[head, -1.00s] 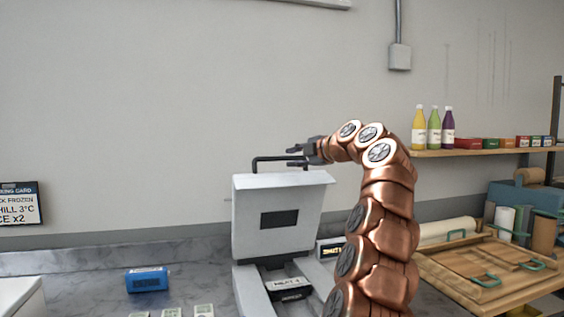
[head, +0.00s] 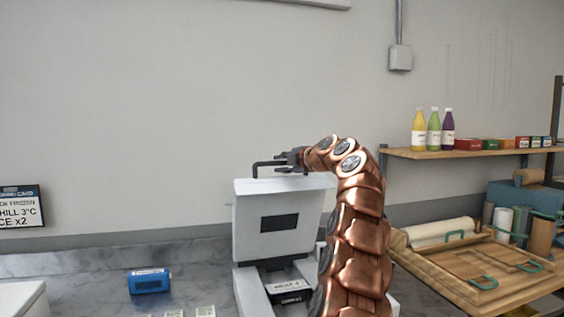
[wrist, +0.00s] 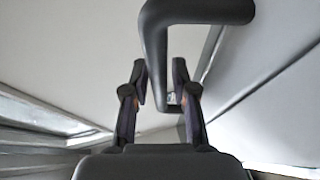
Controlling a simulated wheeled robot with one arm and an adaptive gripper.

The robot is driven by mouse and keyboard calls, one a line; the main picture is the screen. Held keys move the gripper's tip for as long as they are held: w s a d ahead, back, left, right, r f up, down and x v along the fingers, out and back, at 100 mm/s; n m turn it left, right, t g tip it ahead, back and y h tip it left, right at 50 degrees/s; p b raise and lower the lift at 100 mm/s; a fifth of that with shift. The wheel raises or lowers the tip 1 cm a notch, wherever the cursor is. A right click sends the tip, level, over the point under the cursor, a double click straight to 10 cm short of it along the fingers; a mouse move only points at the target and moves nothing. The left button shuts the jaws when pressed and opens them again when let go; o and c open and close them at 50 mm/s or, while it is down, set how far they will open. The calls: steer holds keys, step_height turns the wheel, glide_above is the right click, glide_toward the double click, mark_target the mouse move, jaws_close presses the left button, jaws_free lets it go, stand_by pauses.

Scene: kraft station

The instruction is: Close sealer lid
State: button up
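The sealer lid (head: 275,240) is a pale grey panel with a dark rectangle, standing raised on the sealer. A black bar handle (head: 268,164) runs along its top edge; it also shows large in the wrist view (wrist: 200,12). My gripper (head: 282,160) is at the right part of this handle. In the wrist view its two fingers (wrist: 160,72) are spread, with one leg of the handle showing between them. A gap shows beside that leg, so the fingers are not closed on it. Whether a finger touches the handle cannot be told.
A dark labelled pack (head: 288,288) lies in the sealer below the lid. A blue pack (head: 149,281) lies on the counter to the left. Wooden trays (head: 480,265) and a shelf with bottles (head: 433,132) are at the right. The wall is behind.

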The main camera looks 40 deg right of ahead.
steer(key=shift+c, duration=0.2)
jaws_close()
steer(key=shift+s+f, duration=0.1)
stand_by(0.5)
